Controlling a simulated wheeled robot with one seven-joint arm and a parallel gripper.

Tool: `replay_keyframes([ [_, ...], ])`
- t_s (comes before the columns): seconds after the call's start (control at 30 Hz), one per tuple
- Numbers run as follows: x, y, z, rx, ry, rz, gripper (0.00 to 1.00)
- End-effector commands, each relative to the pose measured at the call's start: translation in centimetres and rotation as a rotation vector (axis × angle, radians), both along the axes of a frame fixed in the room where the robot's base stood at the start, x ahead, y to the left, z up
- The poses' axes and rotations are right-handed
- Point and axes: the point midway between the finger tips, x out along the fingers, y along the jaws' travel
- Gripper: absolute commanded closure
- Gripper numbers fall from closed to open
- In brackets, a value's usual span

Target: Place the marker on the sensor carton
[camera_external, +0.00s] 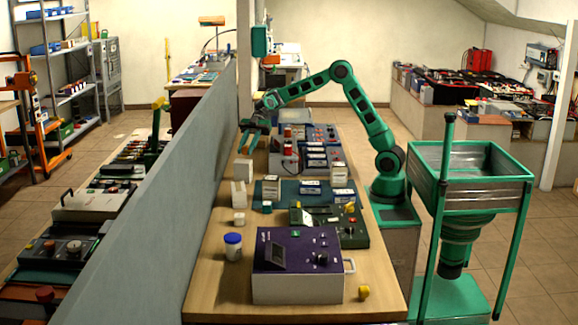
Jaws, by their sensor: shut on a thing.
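My green arm reaches left over the workbench, and my gripper (249,128) hangs above its left edge, near the grey partition. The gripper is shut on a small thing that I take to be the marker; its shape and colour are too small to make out. Several white cartons stand on the bench: a carton (243,169) below the gripper, a taller carton (238,194) in front of it, and others (271,187) (340,174) on the teal mat. I cannot read their labels, so I cannot tell which is the sensor carton.
A purple instrument box (297,262), a blue-lidded jar (233,247), a green device (334,224) and a small yellow object (364,293) are on the bench. The grey partition (170,205) rises along its left side. Bare wood (215,285) shows at the front left.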

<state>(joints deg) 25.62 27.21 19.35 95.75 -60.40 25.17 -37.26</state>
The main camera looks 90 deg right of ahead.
Motion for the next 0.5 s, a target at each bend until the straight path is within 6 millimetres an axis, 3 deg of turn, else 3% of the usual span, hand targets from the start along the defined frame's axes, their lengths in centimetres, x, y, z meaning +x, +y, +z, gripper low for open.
replay_keyframes([
  [0.03, -0.3, -1.8, 0.4, -0.001, 0.0, -0.02, 0.97],
  [0.13, -0.9, -4.2, 1.0, -0.003, 0.0, -0.044, 0.97],
  [0.33, -1.5, -6.6, 1.5, -0.004, 0.0, -0.068, 0.97],
  [0.5, -0.7, -8.7, 0.2, -0.004, 0.004, -0.072, 0.97],
])
